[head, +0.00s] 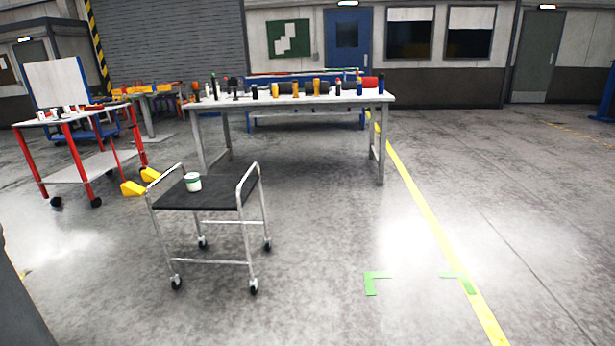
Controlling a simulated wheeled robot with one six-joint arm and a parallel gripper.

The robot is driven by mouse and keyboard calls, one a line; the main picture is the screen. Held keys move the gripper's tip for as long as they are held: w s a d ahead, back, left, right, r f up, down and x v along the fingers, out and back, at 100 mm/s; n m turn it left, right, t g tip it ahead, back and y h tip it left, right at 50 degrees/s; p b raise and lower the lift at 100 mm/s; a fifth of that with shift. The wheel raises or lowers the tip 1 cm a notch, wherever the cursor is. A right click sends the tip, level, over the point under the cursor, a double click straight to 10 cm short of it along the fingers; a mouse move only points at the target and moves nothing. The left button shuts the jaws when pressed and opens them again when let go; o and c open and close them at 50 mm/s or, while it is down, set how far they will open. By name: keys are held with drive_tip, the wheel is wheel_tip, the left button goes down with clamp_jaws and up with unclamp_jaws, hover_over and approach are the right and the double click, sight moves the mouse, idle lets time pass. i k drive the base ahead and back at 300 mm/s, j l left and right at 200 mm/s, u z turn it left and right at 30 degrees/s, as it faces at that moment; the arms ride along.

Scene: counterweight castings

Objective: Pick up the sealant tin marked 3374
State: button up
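A small white tin with a green band (193,183) stands upright on the black top of a low wheeled cart (225,195), left of the middle in the head view. Any number on it is too small to read, so I cannot tell whether it is the tin marked 3374. Several small bottles, cans and tubes stand along a long grey workbench (225,104) farther back; their markings cannot be read either. My gripper is not in view.
A red-legged trolley (85,168) with small items stands at the left. Two yellow pieces (132,188) show just left of the cart. Green corner marks (372,283) and a yellow line (418,195) lie on the floor. The floor right of the cart is clear.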

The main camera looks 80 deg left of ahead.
sight(192, 179)
drive_tip(key=u, duration=3.1)
drive_tip(key=i+l, duration=0.25)
drive_tip(key=i, duration=0.25)
drive_tip(key=i+l, duration=0.2)
drive_tip(key=i, duration=0.3)
drive_tip(key=i+l, duration=0.25)
drive_tip(key=i, duration=0.25)
drive_tip(key=i+l, duration=0.25)
drive_tip(key=i, duration=0.2)
drive_tip(key=i+l, duration=0.25)
drive_tip(key=i, duration=0.25)
drive_tip(key=i+l, duration=0.2)
drive_tip(key=i, duration=0.3)
